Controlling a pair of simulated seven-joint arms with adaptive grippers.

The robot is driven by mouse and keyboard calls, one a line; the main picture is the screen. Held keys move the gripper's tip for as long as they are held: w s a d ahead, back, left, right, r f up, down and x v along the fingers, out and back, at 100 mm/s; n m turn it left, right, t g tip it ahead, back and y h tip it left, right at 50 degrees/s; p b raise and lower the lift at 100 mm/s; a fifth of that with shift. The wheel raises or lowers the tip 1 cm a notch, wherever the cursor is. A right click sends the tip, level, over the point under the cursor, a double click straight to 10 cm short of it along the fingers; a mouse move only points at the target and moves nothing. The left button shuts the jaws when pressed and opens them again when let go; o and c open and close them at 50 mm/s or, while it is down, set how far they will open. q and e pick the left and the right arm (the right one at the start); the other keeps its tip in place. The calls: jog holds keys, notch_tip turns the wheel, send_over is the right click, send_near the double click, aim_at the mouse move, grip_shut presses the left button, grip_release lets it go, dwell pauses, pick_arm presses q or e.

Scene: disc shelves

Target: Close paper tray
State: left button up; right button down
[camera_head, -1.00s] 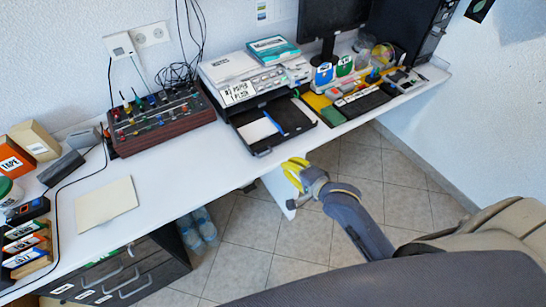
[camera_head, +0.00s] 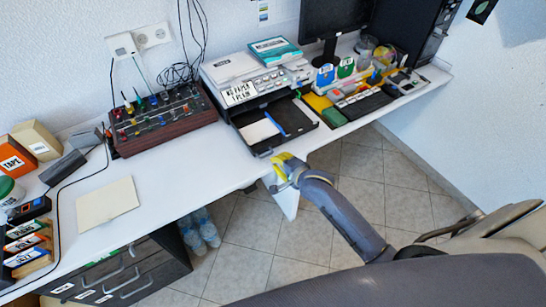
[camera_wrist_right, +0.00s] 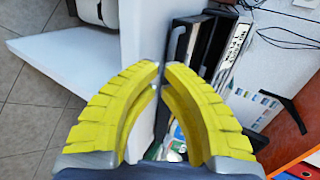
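The printer (camera_head: 240,68) stands on the white desk. Its black paper tray (camera_head: 262,151) is pulled out toward the desk's front edge, with white paper (camera_head: 259,131) and a blue strip lying in it. My right gripper (camera_head: 282,161), with yellow fingers, is at the tray's front edge, by the desk edge. I cannot tell whether it touches the tray. In the right wrist view the fingertips of my gripper (camera_wrist_right: 162,72) are together with nothing visible between them; the dark tray (camera_wrist_right: 180,45) is just beyond them. My left gripper is not in view.
A red-brown mixer box (camera_head: 167,121) stands left of the printer. A yellow board with tools and a keyboard (camera_head: 365,104) lies to the right. A monitor (camera_head: 335,25) is behind.

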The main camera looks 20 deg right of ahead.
jog(key=shift+w+a+f, duration=0.2)
jog(key=shift+w, duration=0.6)
jog(key=shift+w+a+f, duration=0.15)
jog(key=shift+w, duration=0.65)
jog(key=shift+w, duration=0.1)
